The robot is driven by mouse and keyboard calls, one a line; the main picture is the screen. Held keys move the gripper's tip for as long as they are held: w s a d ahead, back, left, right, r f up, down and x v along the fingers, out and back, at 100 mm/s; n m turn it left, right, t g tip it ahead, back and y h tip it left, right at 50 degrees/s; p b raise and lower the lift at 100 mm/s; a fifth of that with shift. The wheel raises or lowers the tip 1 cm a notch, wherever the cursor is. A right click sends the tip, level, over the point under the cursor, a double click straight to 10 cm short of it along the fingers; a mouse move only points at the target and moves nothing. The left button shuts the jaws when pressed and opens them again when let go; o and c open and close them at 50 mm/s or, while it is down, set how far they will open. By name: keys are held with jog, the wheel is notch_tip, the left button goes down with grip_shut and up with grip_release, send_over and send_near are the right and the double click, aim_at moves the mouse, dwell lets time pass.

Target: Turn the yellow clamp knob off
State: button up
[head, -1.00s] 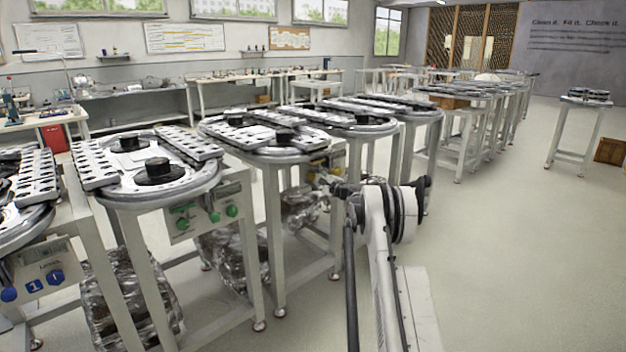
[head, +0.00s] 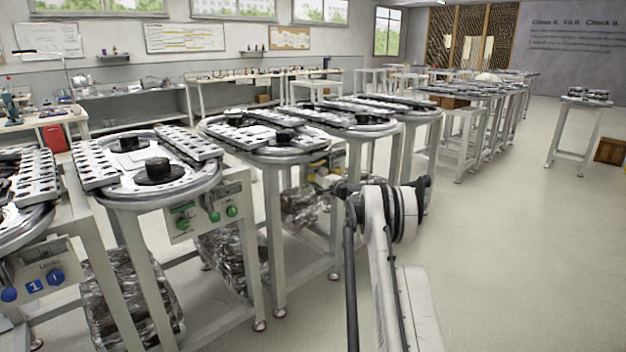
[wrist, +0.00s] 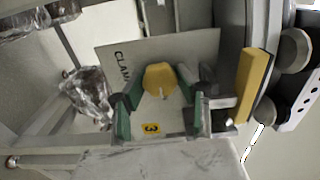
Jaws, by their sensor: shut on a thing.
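The yellow clamp knob (wrist: 160,79) shows in the wrist view on a pale panel (wrist: 205,45) printed "CLAM", the rest of the word being hidden. A light mark shows at the knob's lower edge in this view. My gripper (wrist: 160,100) has one green-padded finger on each side of the knob and is shut on it. A yellow label with a "3" (wrist: 151,128) lies below the knob in the wrist view. In the head view my gripper reaches the yellow-marked station (head: 322,178), and my own arm partly hides the panel and knob.
A yellow bar-shaped part (wrist: 253,85) stands right of the panel. Clear-wrapped bundles (wrist: 86,92) lie to the left. A station with green knobs (head: 208,208) and one with blue knobs (head: 40,285) stand left. Open floor (head: 520,260) is at right.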

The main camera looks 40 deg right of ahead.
jog(key=o, duration=1.2)
jog(key=shift+c, duration=0.2)
jog(key=shift+s, duration=0.1)
jog(key=s, duration=1.2)
jog(key=shift+d, duration=0.4)
jog(key=shift+w, duration=0.1)
